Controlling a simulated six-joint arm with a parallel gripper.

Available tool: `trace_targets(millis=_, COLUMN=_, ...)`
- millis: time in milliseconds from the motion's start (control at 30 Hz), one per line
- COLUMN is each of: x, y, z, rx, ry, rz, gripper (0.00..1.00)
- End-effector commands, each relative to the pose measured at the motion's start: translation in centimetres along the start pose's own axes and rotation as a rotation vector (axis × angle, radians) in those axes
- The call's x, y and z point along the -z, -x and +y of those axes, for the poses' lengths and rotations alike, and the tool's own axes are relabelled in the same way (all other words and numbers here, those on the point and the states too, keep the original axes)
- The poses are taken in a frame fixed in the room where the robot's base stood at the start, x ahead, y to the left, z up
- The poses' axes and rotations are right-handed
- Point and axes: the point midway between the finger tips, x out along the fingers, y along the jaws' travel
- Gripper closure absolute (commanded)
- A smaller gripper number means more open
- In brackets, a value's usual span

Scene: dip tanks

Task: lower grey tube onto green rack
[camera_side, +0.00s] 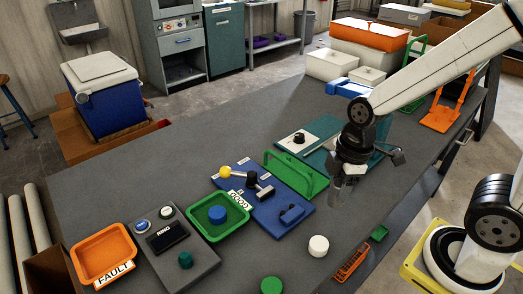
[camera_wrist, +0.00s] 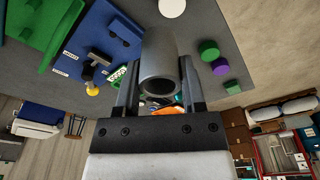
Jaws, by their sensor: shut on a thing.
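My gripper (camera_side: 344,174) hangs above the right part of the dark table. In the wrist view its two fingers (camera_wrist: 158,92) are shut on the grey tube (camera_wrist: 159,62), a hollow cylinder with its open end facing the camera. In the side view the tube (camera_side: 339,192) shows faintly below the fingers, clear of the table. A green rack-like frame (camera_side: 299,178) stands just left of my gripper in the side view, beside a blue board. Green also shows at the upper left of the wrist view (camera_wrist: 62,18). The tube is apart from the green frame.
The blue board (camera_side: 262,212) carries a yellow-knobbed lever. A green GOOD tray (camera_side: 198,223), a button panel (camera_side: 168,258) and an orange FAULT tray (camera_side: 100,252) stand left. A white cylinder (camera_side: 318,246) and a green cylinder (camera_side: 271,285) are in front. White bins (camera_side: 330,66) stand behind.

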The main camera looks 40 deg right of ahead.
Motion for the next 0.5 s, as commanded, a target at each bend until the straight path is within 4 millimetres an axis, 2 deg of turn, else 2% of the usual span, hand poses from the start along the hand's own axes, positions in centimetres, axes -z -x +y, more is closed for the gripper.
trace_targets(millis=267, x=0.5, y=0.0, z=2.2, rx=0.004, ry=0.022, rz=-0.003, gripper=1.0)
trace_targets(millis=500, x=0.9, y=-0.2, z=6.7, rx=0.01, ry=0.072, rz=-0.006, gripper=1.0)
